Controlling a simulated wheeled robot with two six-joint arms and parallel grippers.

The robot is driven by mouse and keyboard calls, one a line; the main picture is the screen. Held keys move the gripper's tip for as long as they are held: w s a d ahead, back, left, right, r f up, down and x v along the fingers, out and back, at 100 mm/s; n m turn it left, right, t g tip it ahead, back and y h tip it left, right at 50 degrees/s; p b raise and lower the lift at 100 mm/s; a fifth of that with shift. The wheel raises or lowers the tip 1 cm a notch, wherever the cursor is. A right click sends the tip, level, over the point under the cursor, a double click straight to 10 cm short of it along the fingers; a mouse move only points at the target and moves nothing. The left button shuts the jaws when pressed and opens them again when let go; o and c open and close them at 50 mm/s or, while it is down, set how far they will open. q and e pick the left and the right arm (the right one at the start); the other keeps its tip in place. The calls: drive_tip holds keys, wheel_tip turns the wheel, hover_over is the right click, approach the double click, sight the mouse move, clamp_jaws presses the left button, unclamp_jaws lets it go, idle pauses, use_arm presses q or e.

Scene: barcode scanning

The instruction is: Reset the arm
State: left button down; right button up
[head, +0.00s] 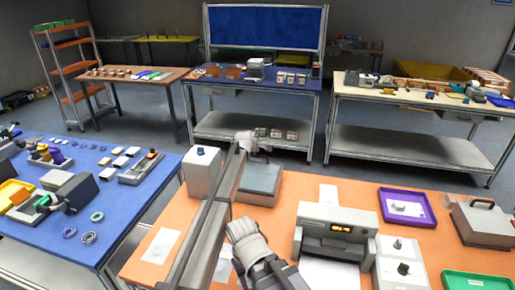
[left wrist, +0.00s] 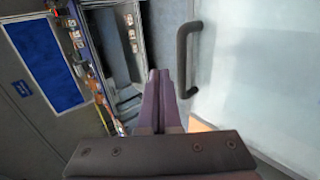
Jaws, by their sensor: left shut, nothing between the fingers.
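My left gripper (head: 260,145) is near the back of the orange table, at the far end of my long grey arm link. Its two dark fingers show close together in the left wrist view (left wrist: 158,80), shut with nothing between them. A grey-blue box (head: 262,178) stands on the table just in front of the gripper in the head view. In the left wrist view a dark handle (left wrist: 184,58) on a pale surface is to the right of the fingers, apart from them. My right gripper is not in view.
The orange table (head: 285,215) holds a white box (head: 201,170), a printer-like machine (head: 337,228), a purple tray (head: 407,207), a green tray (head: 478,281) and a lidded grey case (head: 484,222). A blue table (head: 125,192) with small parts is left. Grey floor separates the back tables.

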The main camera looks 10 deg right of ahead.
use_arm(q)
drive_tip(key=s+a+f+m+g+y+p, duration=0.1)
drive_tip(key=s+a+m+g, duration=0.3)
drive_tip(key=s+a, duration=1)
drive_tip(key=s+a+f+m+g+y+p, duration=0.15)
drive_tip(key=s+a+m, duration=0.45)
drive_tip(key=s, duration=1.4)
drive_tip(key=s+a+f+m+g+y, duration=0.2)
drive_tip(key=s+a+m+g, duration=0.15)
drive_tip(key=s+a, duration=1.15)
drive_tip(key=s+d+m, duration=0.2)
drive_tip(key=s+d, duration=0.2)
drive_tip(key=d, duration=0.2)
drive_tip(key=s+d+f+m+b, duration=0.1)
drive_tip(key=s+d, duration=0.3)
drive_tip(key=d, duration=0.3)
drive_tip(key=shift+d+m+y, duration=0.15)
drive_tip(key=shift+m+y, duration=0.2)
drive_tip(key=shift+f, duration=0.1)
